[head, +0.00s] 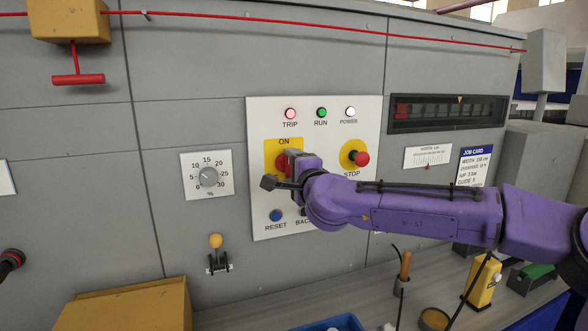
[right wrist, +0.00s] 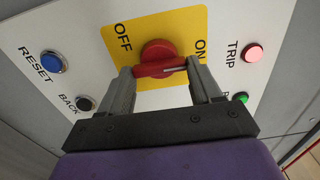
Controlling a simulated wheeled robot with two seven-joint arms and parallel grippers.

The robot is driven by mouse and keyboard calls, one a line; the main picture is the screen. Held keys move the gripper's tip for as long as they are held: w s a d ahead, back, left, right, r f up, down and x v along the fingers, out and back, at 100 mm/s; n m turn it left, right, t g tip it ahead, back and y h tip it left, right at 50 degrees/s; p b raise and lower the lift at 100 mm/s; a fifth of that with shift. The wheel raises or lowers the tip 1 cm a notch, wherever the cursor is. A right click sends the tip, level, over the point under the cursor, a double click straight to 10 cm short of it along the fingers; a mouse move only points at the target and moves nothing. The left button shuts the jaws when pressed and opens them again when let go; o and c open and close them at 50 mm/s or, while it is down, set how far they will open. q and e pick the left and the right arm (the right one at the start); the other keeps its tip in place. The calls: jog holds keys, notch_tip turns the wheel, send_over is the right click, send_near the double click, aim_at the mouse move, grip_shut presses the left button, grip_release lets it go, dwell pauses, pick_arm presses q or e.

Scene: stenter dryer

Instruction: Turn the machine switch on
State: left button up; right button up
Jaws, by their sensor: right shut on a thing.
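The machine switch (right wrist: 158,50) is a red rotary knob with a bar handle on a yellow plate (right wrist: 185,22) marked OFF and ON. In the head view the red knob (head: 281,161) shows just below the ON label, partly covered by my right gripper. My right gripper (right wrist: 160,71) is shut on the handle, one finger at each side of it. I cannot tell exactly which mark the handle points at. In the head view my purple right arm reaches in from the right and hides the OFF label. My left gripper is not in view.
The white panel (head: 262,120) also carries TRIP (head: 290,113), RUN (head: 321,112) and POWER (head: 350,111) lamps, a blue RESET button (head: 276,216) and a red STOP button (head: 361,159). A dial (head: 208,177) and a yellow-knobbed lever (head: 215,241) are to the left. A red cord (head: 200,16) runs above.

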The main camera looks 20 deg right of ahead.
jog(key=o, duration=1.1)
jog(key=shift+c, duration=0.2)
jog(key=shift+s, duration=0.1)
jog(key=s+b, duration=0.3)
jog(key=s, duration=0.7)
jog(key=shift+s+d, duration=0.15)
